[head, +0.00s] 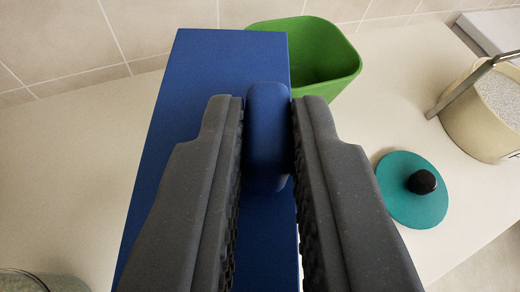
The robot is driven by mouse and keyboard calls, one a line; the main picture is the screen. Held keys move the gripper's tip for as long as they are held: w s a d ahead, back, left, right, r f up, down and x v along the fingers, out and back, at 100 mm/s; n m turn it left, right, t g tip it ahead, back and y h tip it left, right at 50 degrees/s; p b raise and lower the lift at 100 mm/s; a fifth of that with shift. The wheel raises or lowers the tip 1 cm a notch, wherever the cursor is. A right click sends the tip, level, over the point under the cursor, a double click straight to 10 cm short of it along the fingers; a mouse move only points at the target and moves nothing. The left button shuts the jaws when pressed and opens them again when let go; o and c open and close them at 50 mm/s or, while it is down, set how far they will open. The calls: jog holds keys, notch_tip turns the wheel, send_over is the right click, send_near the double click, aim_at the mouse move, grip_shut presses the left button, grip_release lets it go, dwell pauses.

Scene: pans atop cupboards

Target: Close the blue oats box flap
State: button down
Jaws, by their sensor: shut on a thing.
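The blue oats box (190,90) stands on the pale counter in the middle of the head view. Its large blue face fills the centre, and I cannot tell from this view how far its flap stands open. A rounded blue piece (268,135), like a handle or tab, sticks out towards me from that face near its right edge. My gripper (268,108) is shut on this blue piece, with one dark ridged finger on each side. The fingers hide much of the lower part of the blue face.
An open green container (325,55) stands behind the box to the right. A teal lid with a black knob (408,200) lies on the counter at right. A cream pot (480,115) with grainy contents stands at the far right.

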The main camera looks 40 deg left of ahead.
jog(key=c, duration=1.7)
grip_release()
jog(key=shift+o, duration=1.3)
jog(key=b+v, duration=0.3)
jog(key=v, duration=1)
jog(key=shift+s+d, duration=0.2)
jog(key=shift+s, duration=0.05)
jog(key=shift+r, duration=0.1)
